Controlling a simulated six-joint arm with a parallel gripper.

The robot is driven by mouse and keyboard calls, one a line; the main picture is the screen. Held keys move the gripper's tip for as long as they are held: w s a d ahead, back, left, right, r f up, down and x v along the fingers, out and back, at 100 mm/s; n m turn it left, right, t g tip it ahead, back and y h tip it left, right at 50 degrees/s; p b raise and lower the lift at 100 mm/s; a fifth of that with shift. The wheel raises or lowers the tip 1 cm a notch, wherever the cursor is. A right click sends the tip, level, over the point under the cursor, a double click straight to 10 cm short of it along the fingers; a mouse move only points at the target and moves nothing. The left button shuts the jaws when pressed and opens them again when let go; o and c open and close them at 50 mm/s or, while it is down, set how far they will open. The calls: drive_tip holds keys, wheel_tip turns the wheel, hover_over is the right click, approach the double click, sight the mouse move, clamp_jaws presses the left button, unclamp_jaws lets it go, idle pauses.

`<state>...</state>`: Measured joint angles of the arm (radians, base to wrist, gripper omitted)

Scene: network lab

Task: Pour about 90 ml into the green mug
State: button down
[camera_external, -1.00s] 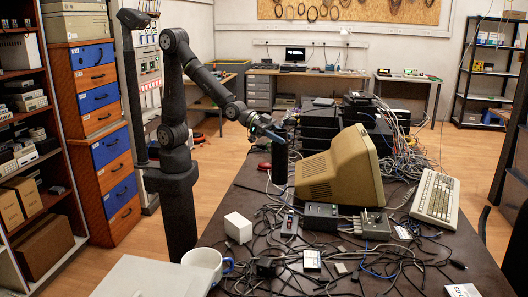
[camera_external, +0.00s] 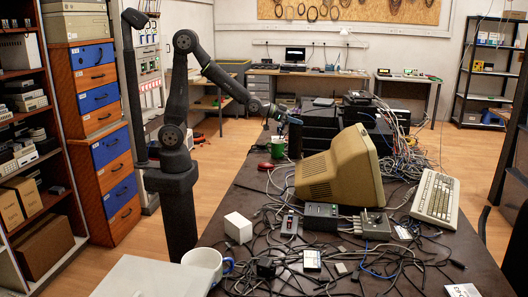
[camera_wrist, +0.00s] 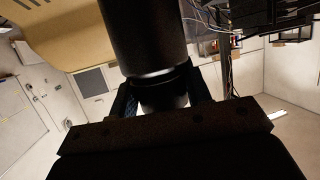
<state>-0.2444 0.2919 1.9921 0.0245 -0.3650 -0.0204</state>
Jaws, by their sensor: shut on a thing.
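The green mug (camera_external: 277,149) stands on the dark table, left of the beige monitor. My gripper (camera_external: 290,119) is above the mug and a little to its right in the external view. In the wrist view, my gripper is shut on a dark cylindrical container (camera_wrist: 152,40), with a finger on each side of its narrower part. In the external view the container blends into the dark equipment behind it, so I cannot tell its tilt. The inside of the mug is too small to read.
The beige monitor (camera_external: 336,167) stands close right of the mug, with stacked dark boxes (camera_external: 320,135) behind. A red mouse (camera_external: 266,165) lies just in front of the mug. Cables, a white mug (camera_external: 203,262) and a white box (camera_external: 238,228) occupy the near table.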

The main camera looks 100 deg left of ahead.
drive_tip(key=s+a+f+n+g+y, duration=0.1)
drive_tip(key=s+a+f+n+y, duration=0.1)
drive_tip(key=s+a, duration=0.5)
drive_tip(key=s+a+f+n+g+y, duration=0.2)
drive_tip(key=s+a, duration=0.6)
drive_tip(key=a, duration=0.9)
drive_tip(key=s+a+f+n+g+y, duration=0.1)
drive_tip(key=s+a+f+n+y, duration=0.1)
drive_tip(key=s+a, duration=0.5)
drive_tip(key=shift+s+a+n+g+y, duration=0.3)
drive_tip(key=shift+a+n+y, duration=0.35)
drive_tip(key=shift+a, duration=1.8)
drive_tip(key=shift+f, duration=0.15)
